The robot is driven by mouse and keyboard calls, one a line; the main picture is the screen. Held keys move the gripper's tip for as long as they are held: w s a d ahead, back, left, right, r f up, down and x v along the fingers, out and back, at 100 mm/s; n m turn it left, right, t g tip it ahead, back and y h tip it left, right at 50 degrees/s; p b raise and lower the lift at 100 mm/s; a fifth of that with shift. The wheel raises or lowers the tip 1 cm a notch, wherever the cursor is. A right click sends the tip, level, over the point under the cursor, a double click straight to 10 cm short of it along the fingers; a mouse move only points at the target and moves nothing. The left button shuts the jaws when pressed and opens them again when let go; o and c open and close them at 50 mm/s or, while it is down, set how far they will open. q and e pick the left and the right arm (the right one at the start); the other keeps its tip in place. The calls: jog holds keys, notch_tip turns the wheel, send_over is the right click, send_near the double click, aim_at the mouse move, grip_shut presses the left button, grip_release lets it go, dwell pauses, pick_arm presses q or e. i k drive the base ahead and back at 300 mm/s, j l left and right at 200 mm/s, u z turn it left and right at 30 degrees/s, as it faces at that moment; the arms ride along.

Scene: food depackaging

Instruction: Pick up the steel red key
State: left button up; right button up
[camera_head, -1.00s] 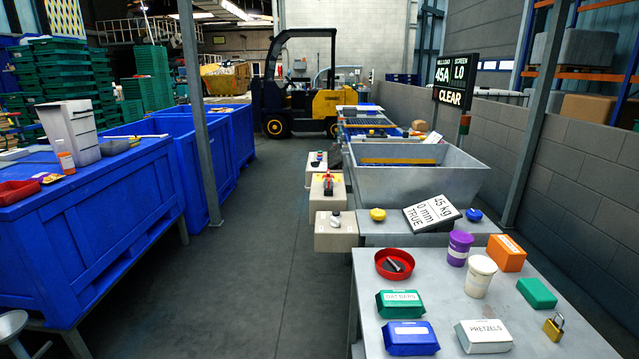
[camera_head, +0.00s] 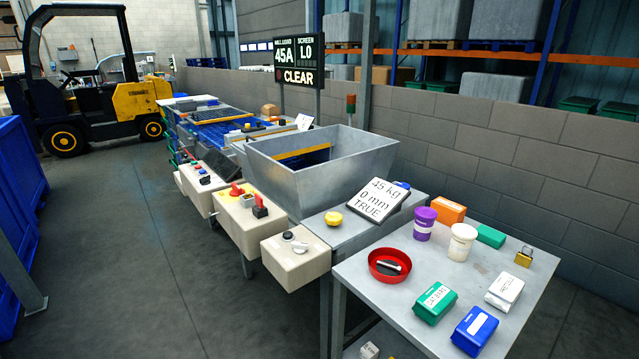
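I cannot make out a steel red key for certain. A round red dish (camera_head: 372,268) on the grey table holds a small dark and silver object (camera_head: 393,266), too small to identify. A red handle (camera_head: 236,189) stands on a yellow plate on the middle beige control box (camera_head: 240,232). A small black and red item (camera_head: 260,207) is beside it. Neither of my grippers is in view.
The grey table (camera_head: 455,263) also bears a green pack (camera_head: 435,302), a blue pack (camera_head: 474,331), a white pack (camera_head: 504,291), a purple cup (camera_head: 424,223), a white cup (camera_head: 461,243) and a brass padlock (camera_head: 524,257). A steel hopper (camera_head: 340,175) stands behind. Floor at left is clear.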

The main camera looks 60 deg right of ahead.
aim_at(258, 201)
jog(key=i+z, duration=0.3)
jog(key=z, duration=0.15)
jog(key=i+j+z, duration=0.1)
jog(key=i+z, duration=0.2)
jog(key=z, duration=0.2)
jog(key=i+j+z, duration=0.2)
jog(key=z, duration=0.25)
jog(key=i+j+z, duration=0.35)
jog(key=z, duration=0.15)
jog(key=i+j+z, duration=0.15)
jog(key=j+z, duration=0.3)
jog(key=l, duration=0.1)
